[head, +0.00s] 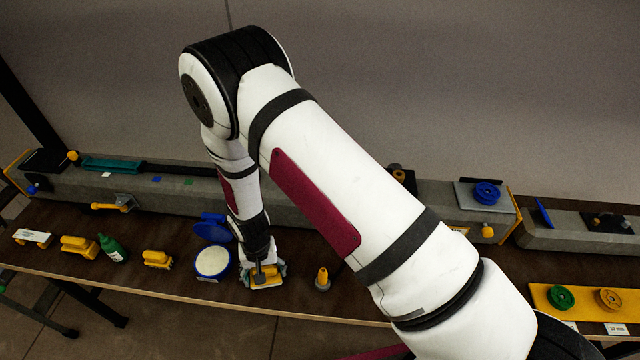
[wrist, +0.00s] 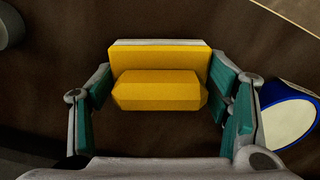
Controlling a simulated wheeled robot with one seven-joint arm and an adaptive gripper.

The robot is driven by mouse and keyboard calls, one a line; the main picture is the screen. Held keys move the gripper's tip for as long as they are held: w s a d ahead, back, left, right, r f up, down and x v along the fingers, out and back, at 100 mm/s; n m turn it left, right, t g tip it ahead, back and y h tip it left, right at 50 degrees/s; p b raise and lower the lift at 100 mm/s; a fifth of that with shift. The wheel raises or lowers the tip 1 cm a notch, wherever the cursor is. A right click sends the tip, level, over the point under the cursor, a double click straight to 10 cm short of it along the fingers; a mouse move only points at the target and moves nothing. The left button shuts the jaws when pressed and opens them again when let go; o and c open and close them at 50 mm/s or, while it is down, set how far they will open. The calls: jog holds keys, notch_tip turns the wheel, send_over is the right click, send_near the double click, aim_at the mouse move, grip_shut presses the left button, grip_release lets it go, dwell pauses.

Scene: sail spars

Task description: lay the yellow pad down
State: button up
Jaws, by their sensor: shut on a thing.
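The yellow pad (wrist: 160,62) is a yellow block with a raised grip and a pale edge along its far side. In the wrist view it sits between the teal-lined fingers of my gripper (wrist: 162,92), which is shut on it. In the head view my gripper (head: 264,272) points down over the front part of the dark bench, with the pad (head: 266,281) low at its tips. I cannot tell whether the pad touches the bench top.
A round blue-rimmed tub (head: 212,262) with pale contents stands just left of my gripper, its blue lid (head: 213,228) behind it. A yellow-tipped cone (head: 322,279) stands to the right. Further left are a yellow block (head: 157,259) and a green bottle (head: 112,248). The bench's front edge is close.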

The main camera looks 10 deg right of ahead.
jog(key=o, duration=1.2)
jog(key=shift+f, duration=0.1)
notch_tip(320, 180, up, 12)
